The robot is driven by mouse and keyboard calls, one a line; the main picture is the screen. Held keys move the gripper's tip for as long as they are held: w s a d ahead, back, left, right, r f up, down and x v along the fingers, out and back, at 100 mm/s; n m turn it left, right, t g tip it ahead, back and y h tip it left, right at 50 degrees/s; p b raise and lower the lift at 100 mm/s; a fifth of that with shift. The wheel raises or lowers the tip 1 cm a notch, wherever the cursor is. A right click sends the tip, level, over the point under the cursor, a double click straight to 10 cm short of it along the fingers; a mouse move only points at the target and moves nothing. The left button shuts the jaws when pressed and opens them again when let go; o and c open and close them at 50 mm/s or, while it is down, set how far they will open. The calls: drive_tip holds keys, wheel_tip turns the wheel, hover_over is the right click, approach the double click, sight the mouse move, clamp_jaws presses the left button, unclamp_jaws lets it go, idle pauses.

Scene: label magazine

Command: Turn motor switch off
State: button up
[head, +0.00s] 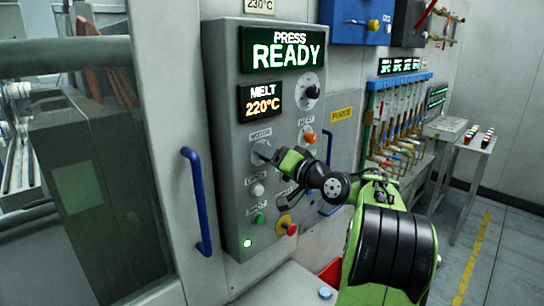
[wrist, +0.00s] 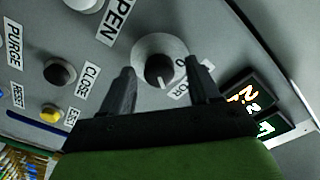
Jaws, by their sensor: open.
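The motor switch is a dark round knob (wrist: 158,68) on a pale disc in the wrist view, with a short white mark on its lower edge. A partly hidden label lies beside it. In the head view the switch is largely hidden by my gripper (head: 274,156), just below the MOTOR label (head: 261,135). In the wrist view my gripper (wrist: 163,82) is open, with one finger on each side of the knob. I cannot tell whether the fingers touch it. The grey control panel (head: 225,120) reads PRESS READY and MELT 220°C.
A blue handle (head: 197,200) stands out left of the panel. A small table (head: 473,143) stands at right.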

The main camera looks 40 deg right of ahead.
drive_tip(key=c, duration=1)
drive_tip(key=shift+f, duration=0.1)
drive_tip(key=shift+c, duration=0.2)
drive_tip(key=shift+n+b, duration=0.4)
drive_tip(key=shift+b, duration=0.15)
drive_tip(key=shift+n+y+b, duration=0.4)
drive_tip(key=shift+n+b, duration=4.55)
drive_tip(key=shift+n, duration=1.65)
